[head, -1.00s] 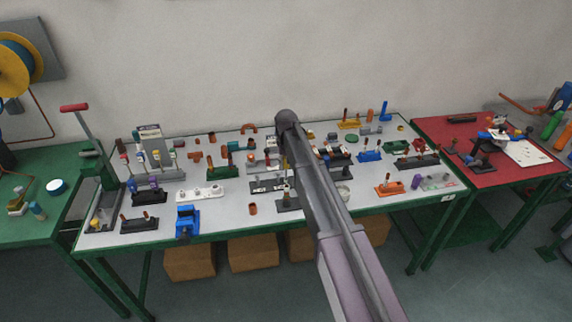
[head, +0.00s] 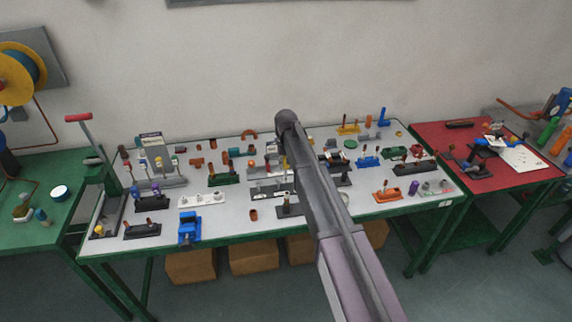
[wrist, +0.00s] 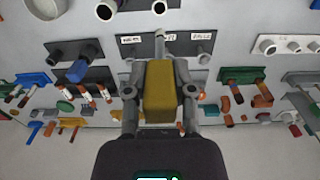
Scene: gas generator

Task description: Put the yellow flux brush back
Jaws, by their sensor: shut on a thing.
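In the wrist view my gripper (wrist: 159,92) is shut on the yellow flux brush (wrist: 158,88), one finger on each side of its yellow handle. The brush's narrow grey end (wrist: 158,46) points toward a dark labelled plate (wrist: 137,49) with round holders. I cannot tell whether the brush touches the plate. In the head view my arm hides most of the gripper. A small yellow piece beside the arm (head: 285,163) may be the brush.
The grey tabletop (head: 226,213) is crowded with small holders and fittings. A blue vise (head: 189,228) stands at the front edge, and a red-handled lever tool (head: 94,145) rises at the left. A red table (head: 505,183) adjoins at the right.

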